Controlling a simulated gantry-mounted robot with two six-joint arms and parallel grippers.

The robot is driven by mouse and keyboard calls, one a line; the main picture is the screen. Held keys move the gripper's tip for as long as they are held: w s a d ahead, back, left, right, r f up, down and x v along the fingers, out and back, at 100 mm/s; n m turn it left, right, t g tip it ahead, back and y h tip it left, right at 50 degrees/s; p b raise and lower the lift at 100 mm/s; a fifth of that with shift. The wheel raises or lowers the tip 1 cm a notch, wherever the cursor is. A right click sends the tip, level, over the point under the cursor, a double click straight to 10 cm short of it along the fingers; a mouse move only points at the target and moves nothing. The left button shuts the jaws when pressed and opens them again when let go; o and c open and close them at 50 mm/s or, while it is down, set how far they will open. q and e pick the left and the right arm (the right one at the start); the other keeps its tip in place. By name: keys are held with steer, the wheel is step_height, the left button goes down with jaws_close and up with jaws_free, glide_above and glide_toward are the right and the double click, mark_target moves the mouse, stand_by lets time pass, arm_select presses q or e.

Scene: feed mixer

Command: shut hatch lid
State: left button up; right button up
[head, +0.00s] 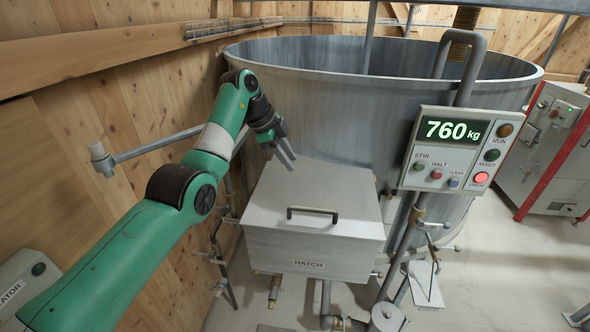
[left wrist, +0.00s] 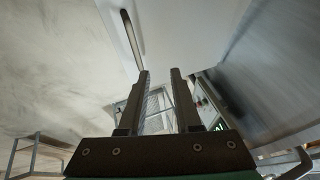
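The hatch is a grey metal box (head: 310,257) marked HATCH on the front of the big vat. Its lid (head: 330,190) lies down over the box, with no gap visible along the front edge. A dark bar handle (head: 312,210) sits near the lid's front edge. My left gripper (head: 287,158) is above the lid's back left corner, fingers apart and empty. In the left wrist view, the gripper (left wrist: 160,75) shows two separated fingers, with the pale lid (left wrist: 180,30) and its handle (left wrist: 132,38) beyond them. My right gripper is not in view.
The round steel vat (head: 330,85) rises behind the hatch. A control panel (head: 460,150) reading 760 kg stands close on the right, with pipes below it. A wooden wall (head: 110,75) with a pipe bracket (head: 150,147) is on the left. Open floor lies to the right.

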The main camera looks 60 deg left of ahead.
arm_select(q)
steer(key=v, duration=0.6)
steer(key=shift+s+r, duration=0.2)
steer(key=shift+r, duration=0.15)
